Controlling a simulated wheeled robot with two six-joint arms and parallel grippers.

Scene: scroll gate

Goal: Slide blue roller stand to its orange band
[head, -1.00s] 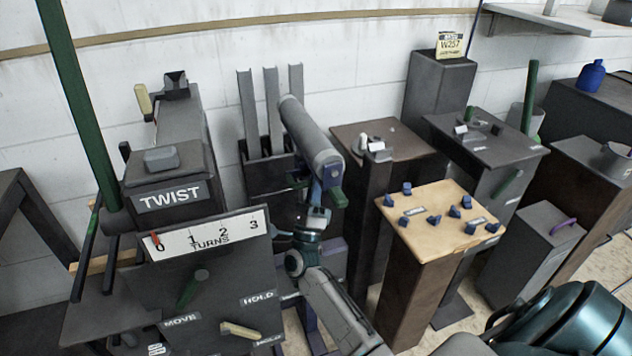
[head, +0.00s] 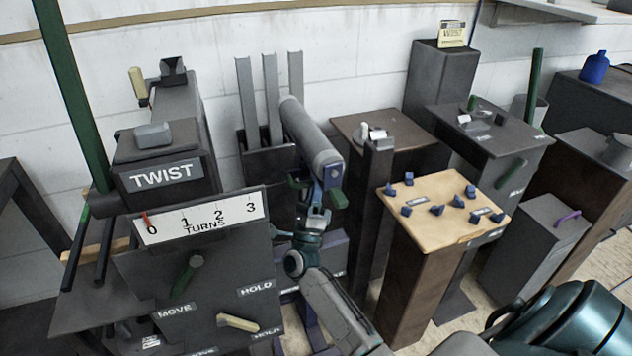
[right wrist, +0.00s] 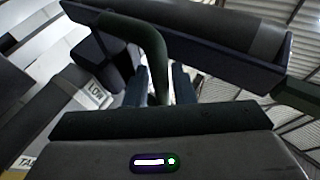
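The blue roller stand (head: 333,176) is in the middle of the head view, with a long grey roller (head: 312,138) lying in its blue cradle. A green handle sticks out at its near end. In the right wrist view the cradle (right wrist: 270,78) and roller (right wrist: 215,32) cross the top. My right gripper (head: 318,213) is just below the roller's near end. In the right wrist view (right wrist: 160,88) its fingers stand apart on either side of a dark green curved handle (right wrist: 152,42), with a thin gap at the right finger. I cannot make out an orange band. My left gripper is not in view.
A dark panel with a TURNS scale (head: 200,218) and a TWIST box (head: 165,175) stand close on the left. Upright grey slats (head: 270,100) rise behind the roller. A tan-topped pedestal (head: 425,235) with small blue pieces stands to the right, with dark pedestals beyond.

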